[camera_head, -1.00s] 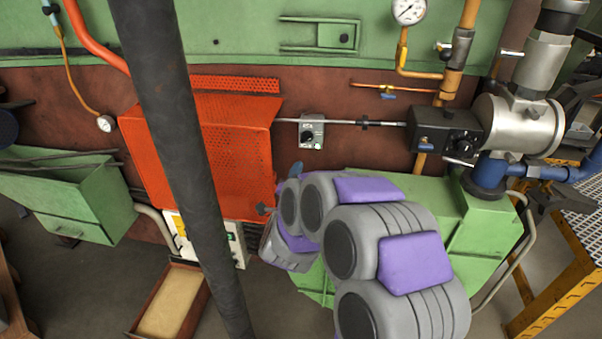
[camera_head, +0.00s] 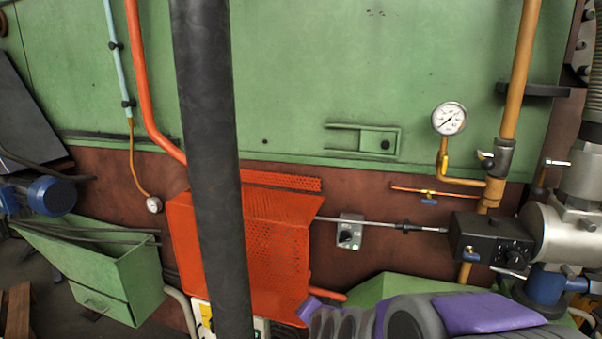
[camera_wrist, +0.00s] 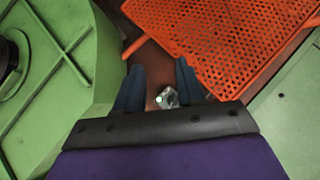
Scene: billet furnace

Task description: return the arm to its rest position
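My arm (camera_head: 480,314), grey with purple pads, lies low across the bottom right of the head view. Its lower parts are cut off by the frame edge. My gripper (camera_wrist: 159,68) shows in the wrist view with two dark blue fingers spread apart and nothing held between them. A small grey switch box with a green light (camera_wrist: 167,98) appears beyond the fingers, apart from them. In the head view I cannot make out the fingers.
An orange perforated guard (camera_head: 275,240) is on the furnace wall, and also shows in the wrist view (camera_wrist: 235,40). The grey switch box (camera_head: 349,231), a gauge (camera_head: 449,118) and a black valve box (camera_head: 490,240) are on the right. A dark vertical pole (camera_head: 210,170) crosses the view.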

